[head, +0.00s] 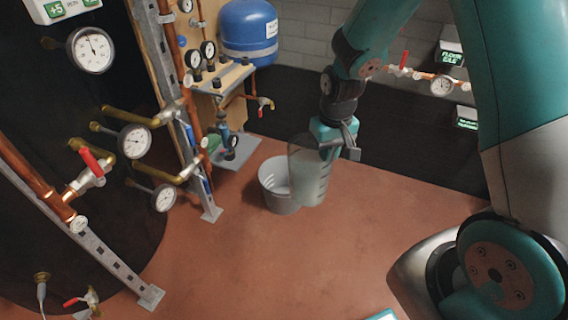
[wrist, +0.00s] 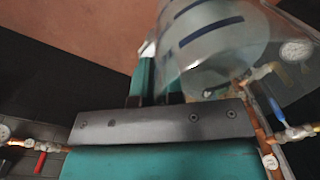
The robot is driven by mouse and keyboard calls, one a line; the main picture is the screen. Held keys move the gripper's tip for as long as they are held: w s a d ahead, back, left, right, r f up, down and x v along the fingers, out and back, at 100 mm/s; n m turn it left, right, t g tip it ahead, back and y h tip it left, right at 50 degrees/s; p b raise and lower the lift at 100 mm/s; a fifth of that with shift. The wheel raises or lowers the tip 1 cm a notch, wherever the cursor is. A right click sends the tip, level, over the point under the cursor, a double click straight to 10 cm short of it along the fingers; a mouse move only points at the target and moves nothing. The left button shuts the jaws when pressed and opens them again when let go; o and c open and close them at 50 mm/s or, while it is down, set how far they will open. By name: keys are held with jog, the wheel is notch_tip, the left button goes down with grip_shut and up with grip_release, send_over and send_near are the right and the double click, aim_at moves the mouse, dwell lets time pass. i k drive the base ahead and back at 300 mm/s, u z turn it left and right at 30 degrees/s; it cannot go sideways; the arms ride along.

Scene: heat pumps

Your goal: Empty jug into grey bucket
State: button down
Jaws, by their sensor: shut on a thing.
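The clear jug (head: 308,172) with dark level marks hangs upright or nearly so from my gripper (head: 345,148), which is shut on it. In the wrist view the jug (wrist: 215,45) fills the upper right, close to the jaw. The grey bucket (head: 276,186) stands on the floor just left of the jug. The jug overlaps the bucket's right side in the head view. I cannot tell how much liquid is in the jug or what is in the bucket.
A metal frame with copper pipes, gauges (head: 134,141) and red-handled valves (head: 91,162) stands left of the bucket. A blue tank (head: 248,31) is behind. More valves (head: 404,62) line the back wall. The reddish floor (head: 290,265) in front is clear.

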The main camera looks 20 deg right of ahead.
aim_at(272, 174)
jog(key=u, duration=0.45)
jog(key=k, duration=0.5)
jog(key=u, duration=0.55)
jog(key=i, duration=1.1)
jog(key=z, duration=0.95)
jog(key=i, duration=0.75)
jog(key=z, duration=0.9)
jog(key=i, duration=0.25)
jog(key=z, duration=0.1)
